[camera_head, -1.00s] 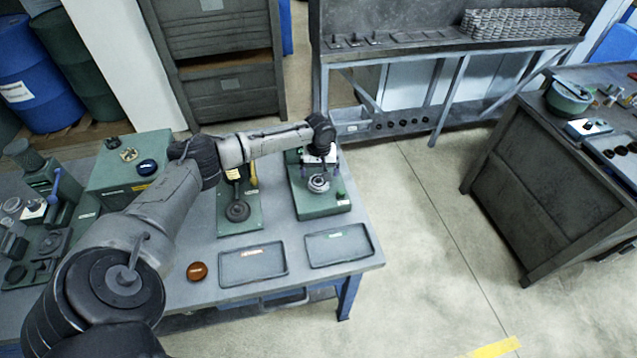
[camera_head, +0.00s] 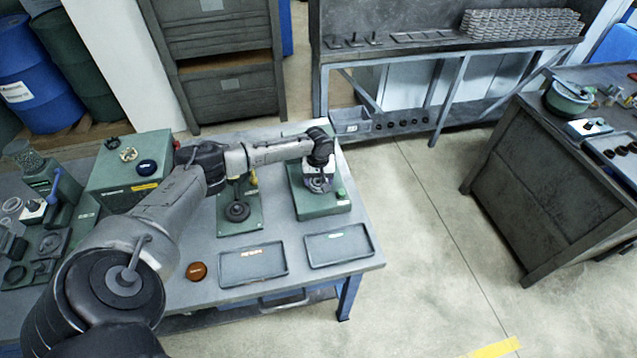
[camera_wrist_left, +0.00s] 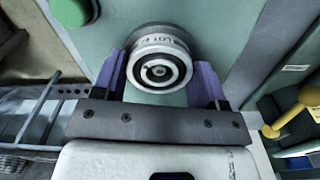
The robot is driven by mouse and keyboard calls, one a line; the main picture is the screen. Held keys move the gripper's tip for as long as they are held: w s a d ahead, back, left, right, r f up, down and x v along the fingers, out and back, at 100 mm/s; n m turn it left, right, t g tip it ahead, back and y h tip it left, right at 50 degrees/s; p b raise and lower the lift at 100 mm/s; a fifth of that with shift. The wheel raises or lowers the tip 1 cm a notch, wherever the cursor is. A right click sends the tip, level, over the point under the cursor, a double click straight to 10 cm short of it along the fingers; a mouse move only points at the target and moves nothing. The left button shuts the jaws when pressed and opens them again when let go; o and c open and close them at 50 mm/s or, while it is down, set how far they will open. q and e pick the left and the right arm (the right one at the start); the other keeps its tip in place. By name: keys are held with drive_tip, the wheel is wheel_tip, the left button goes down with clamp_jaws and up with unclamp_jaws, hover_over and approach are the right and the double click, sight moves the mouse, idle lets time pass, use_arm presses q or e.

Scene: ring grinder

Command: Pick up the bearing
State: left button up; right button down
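The bearing (camera_wrist_left: 160,60) is a pale metal ring with a dark centre, sitting on the green grinder station (camera_head: 325,205). In the left wrist view it lies between the two purple fingers of my left gripper (camera_wrist_left: 160,80). The fingers are spread, one at each side of it, and I cannot tell whether they touch it. In the head view my left gripper (camera_head: 318,178) points down over the station and mostly hides the bearing. My right gripper is not in view.
A second green fixture (camera_head: 239,210) stands left of the station. Two empty grey trays (camera_head: 253,274) (camera_head: 339,258) lie along the table's front, with a brown round piece (camera_head: 196,271) beside the left one. A green box (camera_head: 128,172) stands further left.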

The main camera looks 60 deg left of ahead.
use_arm(q)
drive_tip(key=c, duration=0.6)
drive_tip(key=shift+o, duration=0.2)
drive_tip(key=shift+r, duration=0.1)
